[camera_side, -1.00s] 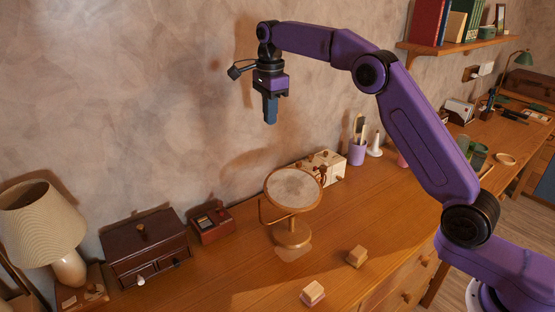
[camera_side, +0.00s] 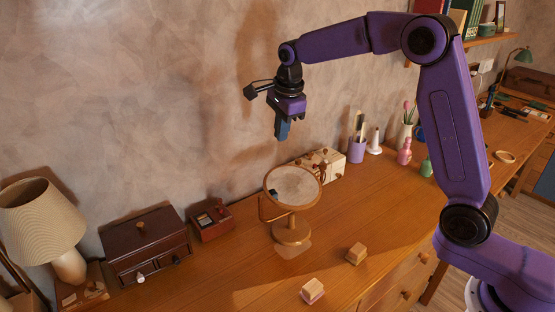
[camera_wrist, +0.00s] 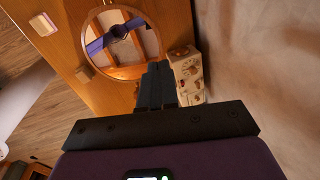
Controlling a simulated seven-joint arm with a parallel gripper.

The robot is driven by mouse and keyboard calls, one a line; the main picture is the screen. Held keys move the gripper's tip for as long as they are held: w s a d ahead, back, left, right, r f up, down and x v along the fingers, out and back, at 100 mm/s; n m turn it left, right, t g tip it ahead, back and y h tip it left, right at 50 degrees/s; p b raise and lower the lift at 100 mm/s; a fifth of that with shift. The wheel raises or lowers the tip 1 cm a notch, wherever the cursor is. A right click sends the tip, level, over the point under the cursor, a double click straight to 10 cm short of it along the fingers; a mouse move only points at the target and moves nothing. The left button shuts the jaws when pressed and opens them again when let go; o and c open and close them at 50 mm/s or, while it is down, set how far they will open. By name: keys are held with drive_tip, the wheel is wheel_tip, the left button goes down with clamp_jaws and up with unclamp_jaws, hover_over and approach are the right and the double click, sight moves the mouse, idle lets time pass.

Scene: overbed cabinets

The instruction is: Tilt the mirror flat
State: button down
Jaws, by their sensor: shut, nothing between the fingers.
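The mirror's stand is mostly hidden in the wrist view.
A cream patterned box (camera_side: 329,166) stands right behind the mirror. A small red-brown box (camera_side: 211,222) and a dark drawer chest (camera_side: 145,245) stand to its left. Two small blocks (camera_side: 313,291) (camera_side: 357,253) lie in front. A purple cup (camera_side: 356,150) stands further right, near the wall.

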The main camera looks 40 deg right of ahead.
sight(276, 168)
drive_tip(key=x, duration=1)
drive_tip(key=shift+w+f, duration=0.35)
drive_tip(key=shift+f, duration=0.25)
drive_tip(key=shift+r, duration=0.15)
